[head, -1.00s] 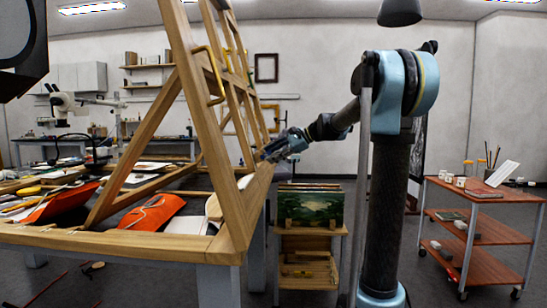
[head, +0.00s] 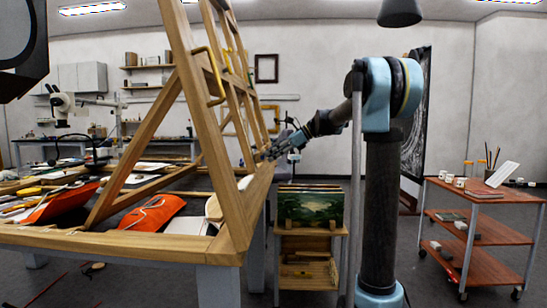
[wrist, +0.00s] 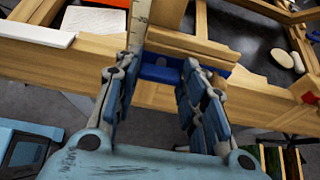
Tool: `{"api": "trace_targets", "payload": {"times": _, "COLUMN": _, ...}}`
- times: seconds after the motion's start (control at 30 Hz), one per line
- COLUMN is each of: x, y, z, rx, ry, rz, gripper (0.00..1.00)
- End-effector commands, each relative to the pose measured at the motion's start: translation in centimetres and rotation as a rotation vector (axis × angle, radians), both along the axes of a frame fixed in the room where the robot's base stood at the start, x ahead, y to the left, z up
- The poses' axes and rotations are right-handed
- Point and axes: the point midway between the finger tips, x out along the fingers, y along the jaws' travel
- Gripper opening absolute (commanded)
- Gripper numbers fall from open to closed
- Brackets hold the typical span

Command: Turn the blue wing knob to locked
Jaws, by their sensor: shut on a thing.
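The blue wing knob (wrist: 160,74) sits on the wooden easel beam (wrist: 255,100) in the wrist view, with a blue part reaching right behind my right finger. My gripper (wrist: 160,67) has its two jointed blue-grey fingers on either side of the knob, shut on it. The fingers hide the knob's ends. In the head view my gripper (head: 268,153) is at the right side of the wooden easel frame (head: 232,190); the knob cannot be made out there. I see no clear locked marking.
A small stand with paintings (head: 310,207) is below my arm. A red-brown trolley (head: 485,195) stands at the right. Grey floor is open between them.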

Motion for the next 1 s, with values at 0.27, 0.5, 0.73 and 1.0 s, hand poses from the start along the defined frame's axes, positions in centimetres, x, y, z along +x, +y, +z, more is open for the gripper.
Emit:
{"api": "trace_targets", "payload": {"times": 0.27, "x": 0.28, "y": -0.03, "z": 0.12, "rx": 0.004, "ry": 0.029, "rz": -0.014, "gripper": 0.14}}
{"api": "trace_targets", "payload": {"times": 0.5, "x": 0.30, "y": -0.04, "z": 0.13, "rx": 0.004, "ry": 0.029, "rz": -0.014, "gripper": 0.14}}
{"api": "trace_targets", "payload": {"times": 0.73, "x": 0.23, "y": -0.02, "z": 0.11, "rx": 0.003, "ry": 0.028, "rz": -0.013, "gripper": 0.58}}
{"api": "trace_targets", "payload": {"times": 1.0, "x": 0.11, "y": -0.05, "z": 0.10, "rx": 0.002, "ry": 0.029, "rz": -0.011, "gripper": 0.58}}
